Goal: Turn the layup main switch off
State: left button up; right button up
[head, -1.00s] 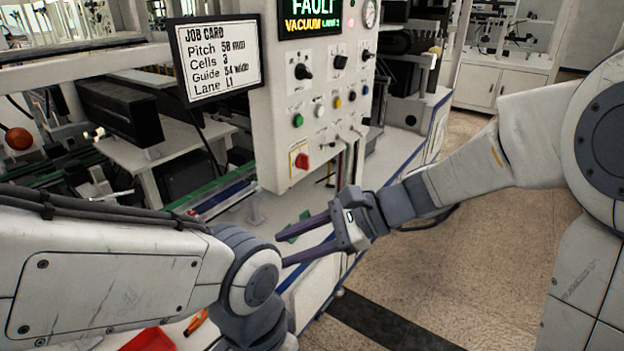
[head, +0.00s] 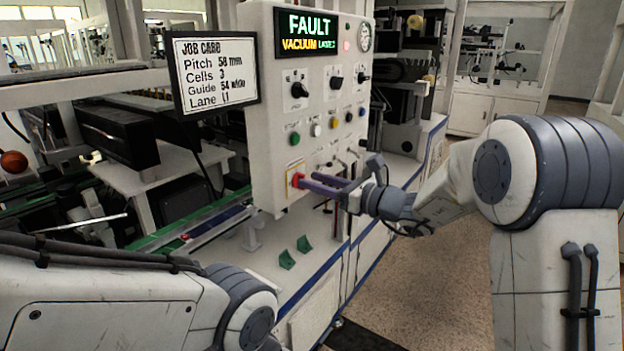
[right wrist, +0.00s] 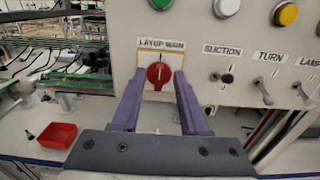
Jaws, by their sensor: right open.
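The layup main switch (head: 297,180) is a red rotary knob on a yellow-edged plate, low on the white control panel.
The panel display (head: 308,34) reads FAULT, VACUUM. Suction (right wrist: 222,77) and turn (right wrist: 262,90) toggles sit right of the main switch. A job card (head: 215,70) hangs left of the panel. Green blocks (head: 287,260) lie on the bench below. A red tray (right wrist: 57,135) shows lower left.

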jog(key=shift+w+a, duration=0.4)
jog(key=shift+a, duration=0.2)
grip_shut()
jog(key=shift+f, duration=0.1)
